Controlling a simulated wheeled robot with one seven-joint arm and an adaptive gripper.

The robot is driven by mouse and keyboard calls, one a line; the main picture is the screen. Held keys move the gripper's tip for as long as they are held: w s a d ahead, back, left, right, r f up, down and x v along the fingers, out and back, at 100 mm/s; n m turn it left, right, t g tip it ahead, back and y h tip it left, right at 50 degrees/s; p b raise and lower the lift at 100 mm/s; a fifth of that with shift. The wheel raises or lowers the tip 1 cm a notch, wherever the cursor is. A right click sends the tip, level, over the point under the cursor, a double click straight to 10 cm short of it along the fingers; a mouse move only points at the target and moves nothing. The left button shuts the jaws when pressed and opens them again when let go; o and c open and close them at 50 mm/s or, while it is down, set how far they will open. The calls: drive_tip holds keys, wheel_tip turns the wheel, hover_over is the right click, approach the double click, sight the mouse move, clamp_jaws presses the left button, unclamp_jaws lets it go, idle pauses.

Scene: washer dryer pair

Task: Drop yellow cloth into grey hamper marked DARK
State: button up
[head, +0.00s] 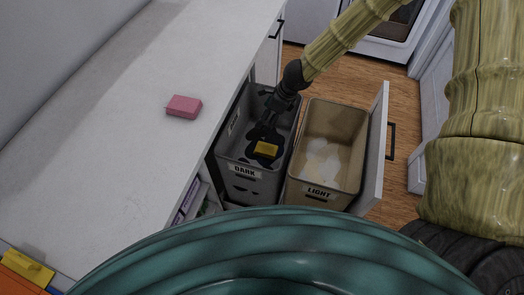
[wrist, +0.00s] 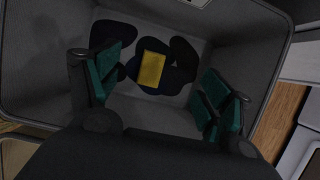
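The yellow cloth (head: 266,148) is a small flat rectangle inside the grey hamper marked DARK (head: 245,185). In the wrist view the cloth (wrist: 151,69) lies on dark pieces of laundry at the hamper's bottom. My gripper (head: 266,133) reaches down into this hamper, above and beside the cloth. In the wrist view its two teal-padded fingers (wrist: 160,82) are spread wide, with nothing held between them. The cloth shows in the gap between the fingers, farther down and apart from them.
A beige hamper marked LIGHT (head: 313,190), with pale laundry inside, stands right of the DARK one in a pulled-out drawer (head: 374,150). A pink sponge-like block (head: 183,107) lies on the white counter (head: 110,150). A yellow-and-orange object (head: 27,268) sits at the lower left.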

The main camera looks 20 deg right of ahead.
drive_tip(key=v, duration=1.2)
idle(0.5)
idle(0.4)
